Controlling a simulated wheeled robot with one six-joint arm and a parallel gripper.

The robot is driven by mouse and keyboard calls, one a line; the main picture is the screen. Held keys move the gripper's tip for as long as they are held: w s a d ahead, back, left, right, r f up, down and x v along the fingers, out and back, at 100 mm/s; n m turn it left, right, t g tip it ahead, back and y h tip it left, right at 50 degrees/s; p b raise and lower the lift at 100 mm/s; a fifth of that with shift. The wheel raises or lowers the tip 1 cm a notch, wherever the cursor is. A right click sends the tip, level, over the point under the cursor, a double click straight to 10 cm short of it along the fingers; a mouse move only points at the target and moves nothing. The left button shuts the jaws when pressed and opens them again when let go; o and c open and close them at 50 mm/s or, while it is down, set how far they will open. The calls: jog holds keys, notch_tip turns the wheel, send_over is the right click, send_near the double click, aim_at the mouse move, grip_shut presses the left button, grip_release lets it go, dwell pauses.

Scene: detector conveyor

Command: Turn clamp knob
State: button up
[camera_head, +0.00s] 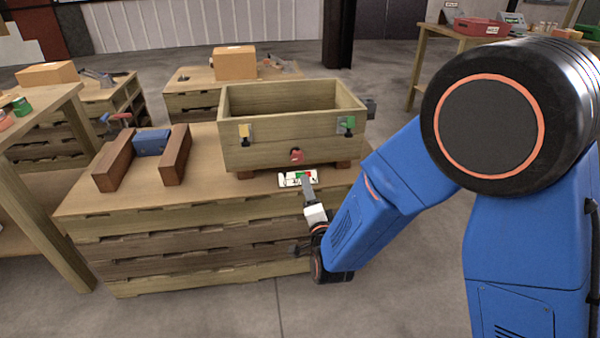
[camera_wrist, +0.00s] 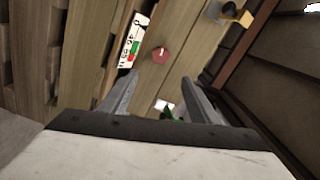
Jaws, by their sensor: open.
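The red clamp knob (camera_head: 296,155) is on the lower front face of a wooden box (camera_head: 280,142). It also shows in the wrist view as a red, many-sided knob (camera_wrist: 160,55). My gripper (camera_head: 308,184) is in front of and below the knob in the head view. In the wrist view my gripper (camera_wrist: 161,80) is open and empty. The knob appears beyond the fingertips, roughly in line with the gap between them, and the fingers do not appear to touch it.
A white card with red and green marks (camera_head: 298,179) lies below the knob. A yellow latch (camera_head: 244,134) and a green latch (camera_head: 346,124) flank it on the box front. Left on the wooden bench (camera_head: 225,190), a blue block (camera_head: 151,142) sits between brown blocks.

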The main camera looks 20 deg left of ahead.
jog(key=n, duration=1.3)
send_near(298, 158)
jog(key=x, duration=0.8)
jog(key=shift+a, duration=0.1)
jog(key=c, duration=1.1)
